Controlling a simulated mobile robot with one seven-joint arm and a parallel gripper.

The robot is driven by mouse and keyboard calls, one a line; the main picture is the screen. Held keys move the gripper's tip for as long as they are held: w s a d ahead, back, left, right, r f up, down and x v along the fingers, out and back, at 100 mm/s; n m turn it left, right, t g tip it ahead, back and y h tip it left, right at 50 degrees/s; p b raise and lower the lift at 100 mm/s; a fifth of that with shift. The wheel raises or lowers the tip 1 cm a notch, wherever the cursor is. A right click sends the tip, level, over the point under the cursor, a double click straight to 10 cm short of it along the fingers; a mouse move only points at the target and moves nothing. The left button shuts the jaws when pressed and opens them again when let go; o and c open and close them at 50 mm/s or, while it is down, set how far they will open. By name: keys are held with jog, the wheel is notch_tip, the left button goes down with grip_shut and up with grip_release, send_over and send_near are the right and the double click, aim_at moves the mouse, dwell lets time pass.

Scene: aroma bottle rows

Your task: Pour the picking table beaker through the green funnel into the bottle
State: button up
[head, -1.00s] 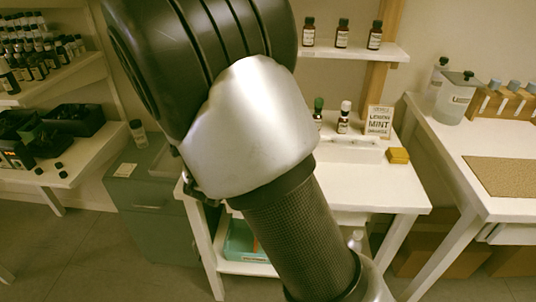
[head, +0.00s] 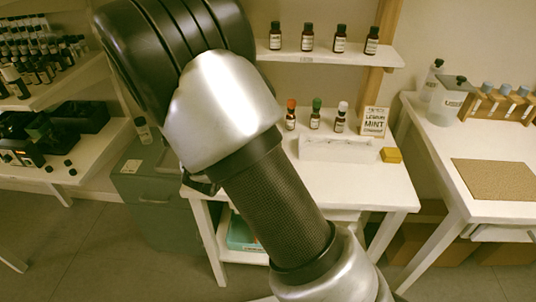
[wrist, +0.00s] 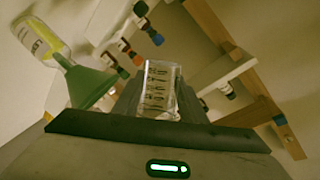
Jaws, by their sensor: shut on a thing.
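My gripper (wrist: 158,104) shows in the wrist view, shut on a clear beaker (wrist: 160,84) with dark markings. I cannot make out liquid in the beaker. The green funnel (wrist: 88,87) is to its left, apart from it in the picture. The funnel's narrow end is at the neck of a clear labelled bottle (wrist: 32,34) with a yellow tint near the neck. The beaker's axis is tilted relative to the bottle's. In the head view my arm fills the middle; my gripper, beaker, funnel and that bottle are not visible there.
A white table (head: 370,190) holds small capped bottles (head: 315,114), a white rack (head: 340,150), a sign (head: 374,121) and a yellow block (head: 391,155). A shelf (head: 350,57) with bottles is above. Another table (head: 450,145) stands right, a grey cabinet (head: 150,195) left.

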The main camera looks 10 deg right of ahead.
jog(key=shift+w+a+r+n+p, duration=0.1)
jog(key=shift+n+p, duration=0.2)
jog(key=shift+p, duration=0.45)
jog(key=shift+w+g+p, duration=0.1)
jog(key=shift+g+p, duration=0.2)
jog(key=shift+p, duration=0.15)
jog(key=f+n+p, duration=0.1)
jog(key=p, duration=0.1)
jog(key=w+a+f+n+g+p, duration=0.1)
jog(key=n+p, duration=0.1)
jog(key=p, duration=0.1)
jog(key=shift+f, duration=0.15)
jog(key=shift+w+f+n+g+p, duration=0.15)
jog(key=shift+f+n+g+p, duration=0.25)
jog(key=shift+f, duration=0.05)
jog(key=shift+a, duration=0.1)
